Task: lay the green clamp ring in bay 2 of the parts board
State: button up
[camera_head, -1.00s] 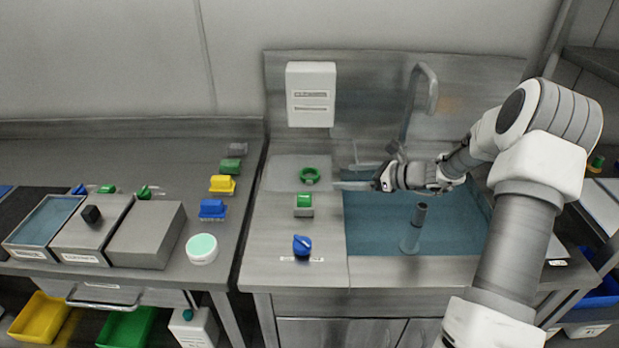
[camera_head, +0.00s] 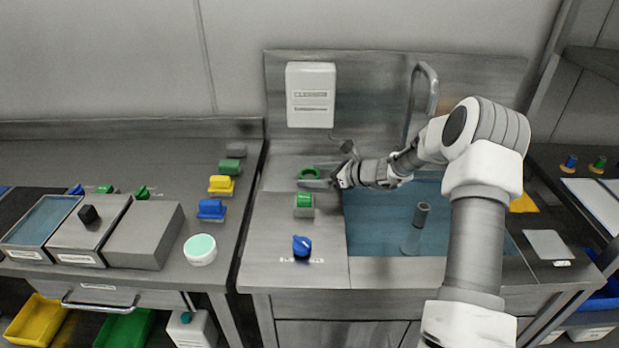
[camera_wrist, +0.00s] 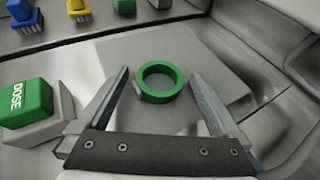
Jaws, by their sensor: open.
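The green clamp ring (camera_head: 309,172) lies flat on a grey plate at the back left of the sink counter. In the wrist view the ring (camera_wrist: 161,81) shows just beyond and between the fingertips. My gripper (camera_wrist: 160,84) is open and empty, with one finger on each side of the ring's near area. In the head view my gripper (camera_head: 322,182) reaches in from the right, and its fingers partly cover the ring's near side. I cannot make out a numbered bay of the parts board in these views.
A green block marked DOSE (camera_wrist: 22,110) on a grey base stands left of my gripper; it also shows in the head view (camera_head: 304,203). A blue knob (camera_head: 301,246) is in front of it. The sink (camera_head: 385,225) with its faucet (camera_head: 424,85) is to the right.

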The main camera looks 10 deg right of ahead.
jog(key=shift+r, duration=0.1)
jog(key=c, duration=1.5)
